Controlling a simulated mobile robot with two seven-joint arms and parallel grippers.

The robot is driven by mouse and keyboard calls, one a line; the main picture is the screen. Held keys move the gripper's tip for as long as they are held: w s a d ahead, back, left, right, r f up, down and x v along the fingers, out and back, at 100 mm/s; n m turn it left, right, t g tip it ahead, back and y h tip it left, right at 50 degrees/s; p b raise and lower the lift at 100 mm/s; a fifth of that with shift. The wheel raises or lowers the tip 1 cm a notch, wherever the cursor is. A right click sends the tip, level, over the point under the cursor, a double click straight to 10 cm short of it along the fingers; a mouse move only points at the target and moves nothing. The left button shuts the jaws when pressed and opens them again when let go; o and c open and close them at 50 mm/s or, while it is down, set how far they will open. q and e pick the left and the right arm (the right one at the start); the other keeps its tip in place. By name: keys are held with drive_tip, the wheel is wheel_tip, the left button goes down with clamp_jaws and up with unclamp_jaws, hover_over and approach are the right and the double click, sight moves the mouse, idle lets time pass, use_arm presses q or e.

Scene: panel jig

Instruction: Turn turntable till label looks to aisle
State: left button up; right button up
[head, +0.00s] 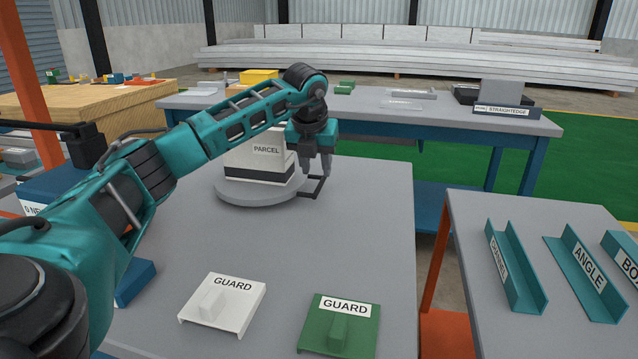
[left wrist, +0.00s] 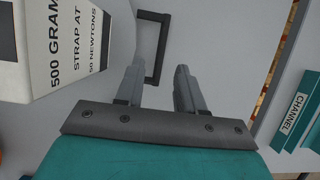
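A round grey turntable (head: 258,198) stands on the grey workbench (head: 365,230). A white parcel (head: 255,160) with a black lower band sits on it, and its face marked PARCEL looks toward the head camera. In the left wrist view the parcel (left wrist: 70,45) shows another face with printed text about grams and newtons. A dark bar handle (head: 314,188) sticks out from the turntable's right side. My left gripper (head: 316,174) is open, pointing down just over the handle. In the left wrist view the handle (left wrist: 153,80) shows between the two spread fingers; contact cannot be told. My right gripper is not in view.
A white guard (head: 225,305) and a green guard (head: 340,330) lie at the bench's near side. A side table (head: 475,220) at right holds teal channel and angle pieces. A blue-legged table (head: 440,115) stands behind. The bench middle is clear.

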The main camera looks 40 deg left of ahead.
sight(318, 186)
use_arm(q)
drive_tip(key=shift+b+x, duration=0.4)
drive_tip(key=shift+x, duration=2)
drive_tip(key=shift+r, duration=0.1)
clamp_jaws()
